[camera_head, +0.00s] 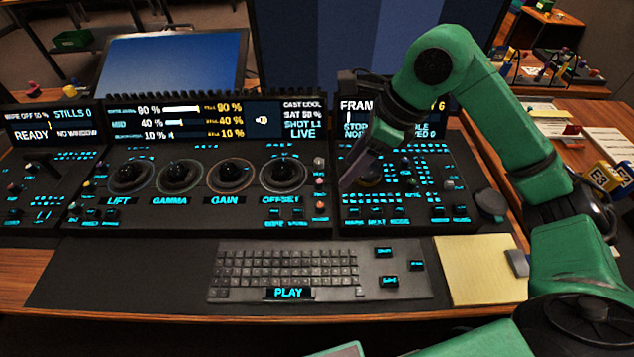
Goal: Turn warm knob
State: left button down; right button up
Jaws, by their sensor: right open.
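A column of small knobs stands at the right edge of the middle trackball panel (221,203), beside the OFFSET trackball (283,172). A pale knob (319,162) is at the top of the column, with pinkish and orange parts below it. Their labels are too small to read, so I cannot tell which is the warm knob. My right gripper (346,184) is open, pointing down and left over the left part of the right panel (408,203), a little right of that column. It looks empty. Whether it touches anything is unclear. My left gripper is not in view.
The LIFT, GAMMA and GAIN trackballs line up left of OFFSET. The middle screen (212,119) reads CAST COOL. A keyboard (288,268) lies in front, with a yellow notepad (480,269) to its right. My right arm covers part of the right screen.

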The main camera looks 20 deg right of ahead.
aim_at(321, 205)
jog(key=x, duration=1.3)
jog(key=shift+s+a+p, duration=0.15)
jog(key=shift+s+p, duration=0.15)
jog(key=shift+s, duration=0.1)
jog(key=shift+w+f, duration=0.1)
jog(key=shift+f, duration=0.1)
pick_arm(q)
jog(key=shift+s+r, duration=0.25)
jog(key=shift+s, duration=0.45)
pick_arm(e)
grip_shut()
